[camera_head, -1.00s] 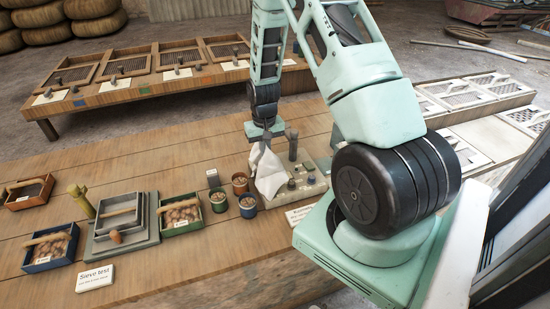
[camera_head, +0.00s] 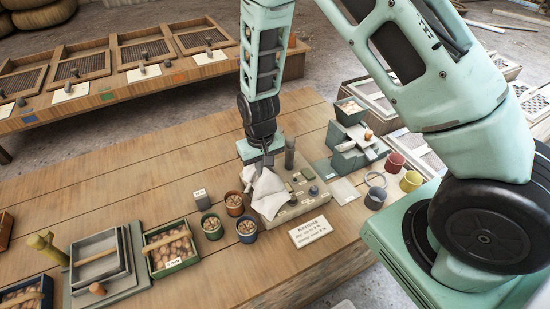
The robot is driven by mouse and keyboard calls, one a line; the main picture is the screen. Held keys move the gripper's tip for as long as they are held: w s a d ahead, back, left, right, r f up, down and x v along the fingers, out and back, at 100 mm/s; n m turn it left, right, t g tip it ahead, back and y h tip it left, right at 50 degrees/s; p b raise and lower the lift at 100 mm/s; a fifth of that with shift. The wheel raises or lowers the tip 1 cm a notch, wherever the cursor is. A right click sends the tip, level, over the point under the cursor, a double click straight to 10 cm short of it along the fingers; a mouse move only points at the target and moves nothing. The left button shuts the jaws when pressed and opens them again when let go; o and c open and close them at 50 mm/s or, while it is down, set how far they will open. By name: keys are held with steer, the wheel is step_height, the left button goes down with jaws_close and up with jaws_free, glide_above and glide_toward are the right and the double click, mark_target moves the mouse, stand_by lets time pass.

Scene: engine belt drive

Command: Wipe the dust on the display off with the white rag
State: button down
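The white rag (camera_head: 268,191) hangs below my gripper (camera_head: 264,166), bunched at the top where the fingers meet it. The fingers are small and partly covered by cloth, but they appear shut on the rag. The rag's lower part is over the left side of a flat beige unit (camera_head: 292,208) with small dark knobs and a dark upright cylinder (camera_head: 290,153). I cannot make out a display or dust on it; the rag hides that unit's left part. I cannot tell whether the cloth touches its surface.
Small pots (camera_head: 235,205) of brown pieces stand left of the unit. A lettered card (camera_head: 310,231) lies in front. Sieve trays (camera_head: 97,258) fill the left. Bare planks (camera_head: 130,185) lie behind.

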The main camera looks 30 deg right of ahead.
steer(key=b, duration=0.6)
glide_above(264, 198)
step_height(264, 198, down, 9)
steer(key=shift+a, duration=0.1)
steer(key=c, duration=0.6)
jaws_free()
steer(key=shift+r, duration=0.1)
steer(key=shift+f+b, duration=0.9)
steer(key=shift+f, duration=0.3)
jaws_close()
